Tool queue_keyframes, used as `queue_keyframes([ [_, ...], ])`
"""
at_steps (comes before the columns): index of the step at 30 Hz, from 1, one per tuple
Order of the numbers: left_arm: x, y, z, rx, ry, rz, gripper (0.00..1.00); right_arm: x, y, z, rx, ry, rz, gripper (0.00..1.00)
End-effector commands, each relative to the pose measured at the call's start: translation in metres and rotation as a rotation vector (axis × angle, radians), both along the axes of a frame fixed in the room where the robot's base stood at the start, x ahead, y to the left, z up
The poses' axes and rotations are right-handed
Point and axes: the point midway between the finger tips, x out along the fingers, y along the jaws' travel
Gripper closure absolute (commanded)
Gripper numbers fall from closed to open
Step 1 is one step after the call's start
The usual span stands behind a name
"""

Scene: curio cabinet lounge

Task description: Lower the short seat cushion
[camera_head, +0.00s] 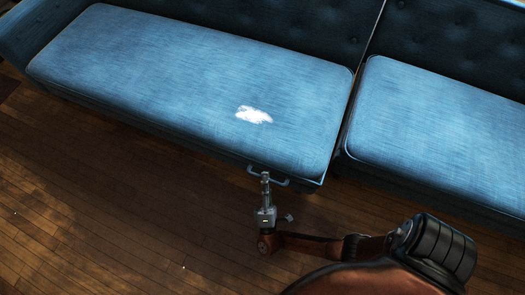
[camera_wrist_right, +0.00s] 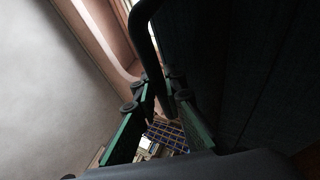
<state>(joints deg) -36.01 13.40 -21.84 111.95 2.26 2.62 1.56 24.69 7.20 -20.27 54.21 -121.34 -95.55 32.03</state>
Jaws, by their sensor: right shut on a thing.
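Two blue seat cushions show in the head view. The left seat cushion (camera_head: 190,75) is fully in sight and lies about level with its neighbour. The right seat cushion (camera_head: 440,130) runs out of the frame; I cannot tell which is the short one. A curved handle (camera_head: 284,183) sits on the front edge of the left cushion, near its right end. My right gripper (camera_head: 265,178) is shut on this handle. In the right wrist view, the dark handle (camera_wrist_right: 146,50) passes between the green-padded fingers (camera_wrist_right: 160,112). My left gripper is not in view.
The tufted blue backrest (camera_head: 300,22) runs behind the cushions. A narrow gap separates the two cushions. A white patch (camera_head: 254,115) lies on the left cushion. The wooden floor (camera_head: 100,190) in front is clear at the left.

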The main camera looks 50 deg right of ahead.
Motion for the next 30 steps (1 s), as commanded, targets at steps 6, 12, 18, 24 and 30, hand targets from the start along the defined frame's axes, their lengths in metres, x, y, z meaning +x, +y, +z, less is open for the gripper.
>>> queue_keyframes([
  [6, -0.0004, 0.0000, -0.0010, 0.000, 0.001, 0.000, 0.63, 0.0033, -0.0062, -0.0069, 0.007, 0.014, -0.005, 1.00],
  [12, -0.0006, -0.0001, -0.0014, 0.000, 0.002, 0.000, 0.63, 0.0023, -0.0059, -0.0089, 0.006, 0.019, -0.005, 1.00],
  [18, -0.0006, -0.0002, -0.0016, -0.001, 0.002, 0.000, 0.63, 0.0015, -0.0048, -0.0095, 0.006, 0.020, -0.003, 0.77],
  [24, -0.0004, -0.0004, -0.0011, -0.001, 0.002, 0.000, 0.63, 0.0010, -0.0030, -0.0083, 0.005, 0.018, -0.001, 0.71],
  [30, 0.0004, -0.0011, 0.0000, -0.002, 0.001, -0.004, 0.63, -0.0007, -0.0010, -0.0085, 0.005, 0.015, -0.001, 0.71],
])
